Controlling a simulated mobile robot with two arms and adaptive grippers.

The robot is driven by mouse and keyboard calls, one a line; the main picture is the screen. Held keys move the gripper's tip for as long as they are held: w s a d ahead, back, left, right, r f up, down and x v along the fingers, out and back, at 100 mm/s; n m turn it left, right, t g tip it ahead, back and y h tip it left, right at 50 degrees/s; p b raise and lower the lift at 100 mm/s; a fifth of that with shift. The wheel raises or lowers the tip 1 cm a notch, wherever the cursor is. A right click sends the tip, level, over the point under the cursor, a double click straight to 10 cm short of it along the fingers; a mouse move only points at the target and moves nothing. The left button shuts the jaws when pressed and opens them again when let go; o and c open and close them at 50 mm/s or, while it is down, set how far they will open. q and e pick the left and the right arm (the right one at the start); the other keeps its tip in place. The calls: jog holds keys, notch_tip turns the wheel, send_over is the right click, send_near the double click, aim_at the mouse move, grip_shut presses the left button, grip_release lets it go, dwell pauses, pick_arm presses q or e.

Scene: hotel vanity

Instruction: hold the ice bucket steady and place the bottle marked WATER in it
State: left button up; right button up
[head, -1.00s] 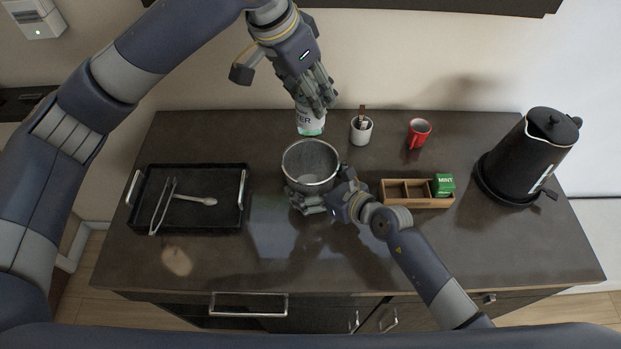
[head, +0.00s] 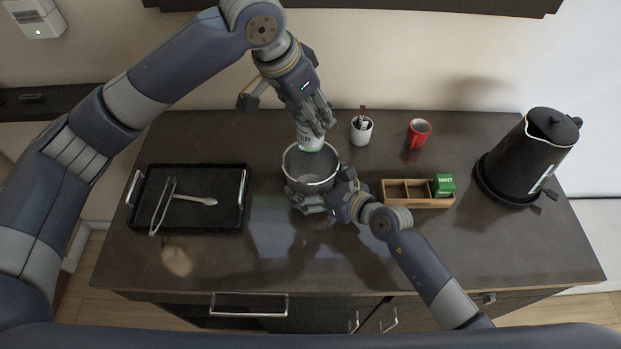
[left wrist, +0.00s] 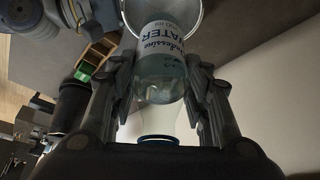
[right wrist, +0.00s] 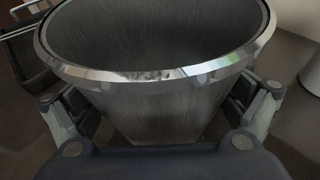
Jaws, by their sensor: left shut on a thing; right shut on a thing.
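The ice bucket (head: 311,184) is a grey metal cup with a shiny rim, standing on the counter. My right gripper (head: 312,203) is shut around its near side; the right wrist view shows the bucket wall (right wrist: 160,110) between the fingers. My left gripper (head: 318,122) is shut on the bottle marked WATER (head: 310,140), above the back part of the bucket. In the left wrist view the clear bottle (left wrist: 162,65) shows its label between the fingers, and the bucket rim (left wrist: 198,14) lies just beyond it. The bottle's lower end overlaps the bucket's far rim in the head view.
A black tray (head: 140,215) with tongs and a spoon lies left. A white cup (head: 361,131), a red mug (head: 419,133), a wooden box (head: 407,194) with a green MINT packet, and a black kettle (head: 535,155) stand right. The front counter is clear.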

aim_at(310, 142)
pick_arm(q)
jog(key=shift+f, duration=4)
jog(key=o, duration=1.4)
jog(key=v, duration=1.2)
jog(key=shift+d, duration=0.1)
pick_arm(e)
jog(key=o, duration=1)
jog(key=shift+o, duration=0.2)
